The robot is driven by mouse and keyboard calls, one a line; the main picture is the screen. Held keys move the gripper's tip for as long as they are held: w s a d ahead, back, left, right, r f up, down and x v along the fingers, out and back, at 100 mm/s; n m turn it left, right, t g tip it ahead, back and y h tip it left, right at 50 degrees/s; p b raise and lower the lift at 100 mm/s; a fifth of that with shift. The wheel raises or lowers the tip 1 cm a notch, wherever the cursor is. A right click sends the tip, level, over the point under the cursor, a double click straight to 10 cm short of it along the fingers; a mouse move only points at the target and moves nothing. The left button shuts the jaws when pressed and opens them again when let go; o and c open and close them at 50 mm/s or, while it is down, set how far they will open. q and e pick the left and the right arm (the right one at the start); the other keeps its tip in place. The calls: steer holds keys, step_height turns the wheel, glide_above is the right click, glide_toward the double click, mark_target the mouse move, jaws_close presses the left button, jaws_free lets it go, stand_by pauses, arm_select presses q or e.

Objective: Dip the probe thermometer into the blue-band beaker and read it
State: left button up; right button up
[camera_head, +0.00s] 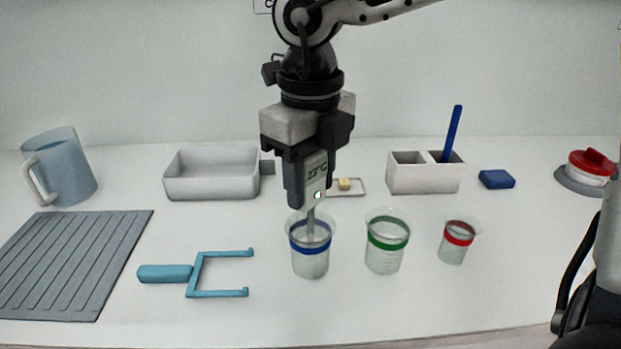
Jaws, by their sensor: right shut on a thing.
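The blue-band beaker (310,264) stands upright at the centre of the counter with pale liquid in it. My right gripper (311,190) is above it, shut on the probe thermometer (317,174). The thermometer is held upright, its grey body between the fingers and its thin probe reaching down inside the beaker's rim. My left gripper is not in view.
A green-band beaker (384,257) and a smaller red-band beaker (456,249) stand to the right. A teal forked tool (168,274) lies left. Behind are a grey tray (212,187), a divided white holder (408,183), and a small dish. A ribbed mat (70,265) and jug (70,170) are far left.

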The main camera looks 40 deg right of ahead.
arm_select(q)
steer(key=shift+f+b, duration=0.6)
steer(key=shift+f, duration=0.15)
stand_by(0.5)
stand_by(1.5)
arm_select(e)
steer(key=shift+r+p, duration=0.3)
steer(key=shift+r, duration=0.4)
steer(key=shift+r+p, duration=0.95)
steer(key=shift+r, duration=0.2)
steer(key=shift+r+p, duration=1.75)
steer(key=shift+r, duration=0.9)
steer(key=shift+r+p, duration=0.45)
steer(key=shift+r, duration=0.15)
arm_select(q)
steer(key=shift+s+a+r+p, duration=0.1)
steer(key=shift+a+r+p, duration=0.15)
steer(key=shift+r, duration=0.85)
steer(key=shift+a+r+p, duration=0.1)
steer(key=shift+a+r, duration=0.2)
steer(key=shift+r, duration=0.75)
arm_select(e)
steer(key=shift+r, duration=0.55)
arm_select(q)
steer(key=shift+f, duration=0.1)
